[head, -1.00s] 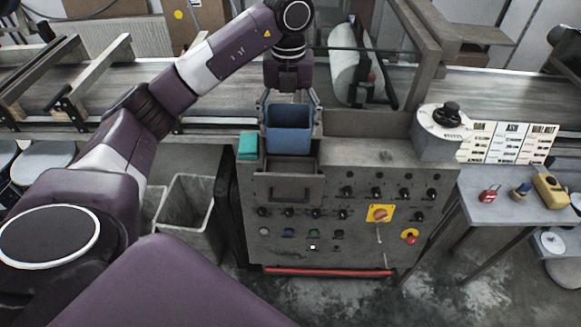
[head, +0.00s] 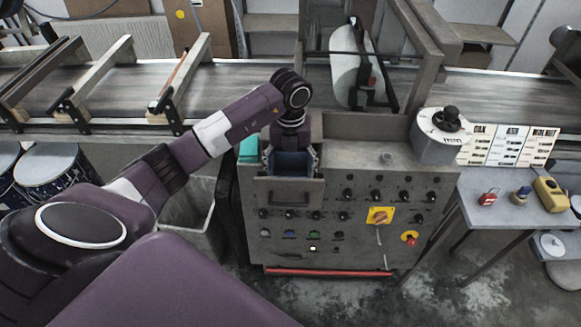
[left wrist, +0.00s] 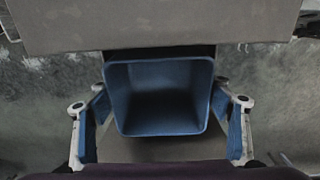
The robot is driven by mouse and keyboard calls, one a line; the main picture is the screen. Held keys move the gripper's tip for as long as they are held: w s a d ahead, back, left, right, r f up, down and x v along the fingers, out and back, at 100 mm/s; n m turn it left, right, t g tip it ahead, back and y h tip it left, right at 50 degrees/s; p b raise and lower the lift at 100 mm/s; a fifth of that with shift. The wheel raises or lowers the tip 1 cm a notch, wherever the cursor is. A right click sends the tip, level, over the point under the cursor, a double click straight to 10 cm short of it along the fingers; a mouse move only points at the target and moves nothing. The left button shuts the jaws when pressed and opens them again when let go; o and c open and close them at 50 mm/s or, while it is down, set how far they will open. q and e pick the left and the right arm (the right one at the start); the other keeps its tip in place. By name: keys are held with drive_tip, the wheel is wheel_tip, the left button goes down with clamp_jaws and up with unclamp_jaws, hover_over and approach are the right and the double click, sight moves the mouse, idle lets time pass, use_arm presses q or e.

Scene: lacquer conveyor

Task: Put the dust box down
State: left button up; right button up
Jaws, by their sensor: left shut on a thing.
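The dust box (head: 291,166) is a blue, open-topped bin. In the head view it sits low in or just over the recess behind the grey drawer front (head: 289,191) with its dark handle. Whether its bottom rests on anything is hidden. My left gripper (head: 291,156) is shut on it from above, with a finger at each side. In the left wrist view the dust box (left wrist: 160,128) is empty and sits between the blue-padded fingers of my left gripper (left wrist: 162,120). My right gripper is out of view.
The grey control cabinet (head: 350,262) has knobs, buttons and a yellow switch (head: 380,215). A teal block (head: 249,148) lies left of the recess. A conveyor (head: 240,92) runs behind. A side table (head: 500,207) holds small items.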

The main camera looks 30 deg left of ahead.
use_arm(q)
drive_tip(key=o, duration=1.2)
drive_tip(key=shift+f, duration=0.1)
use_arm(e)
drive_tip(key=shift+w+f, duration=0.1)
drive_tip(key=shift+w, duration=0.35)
use_arm(q)
drive_tip(key=shift+r, duration=0.25)
drive_tip(key=shift+w+r, duration=0.1)
drive_tip(key=shift+r, duration=0.15)
wheel_tip(320, 180, up, 11)
drive_tip(key=b, duration=0.2)
drive_tip(key=shift+r, duration=0.15)
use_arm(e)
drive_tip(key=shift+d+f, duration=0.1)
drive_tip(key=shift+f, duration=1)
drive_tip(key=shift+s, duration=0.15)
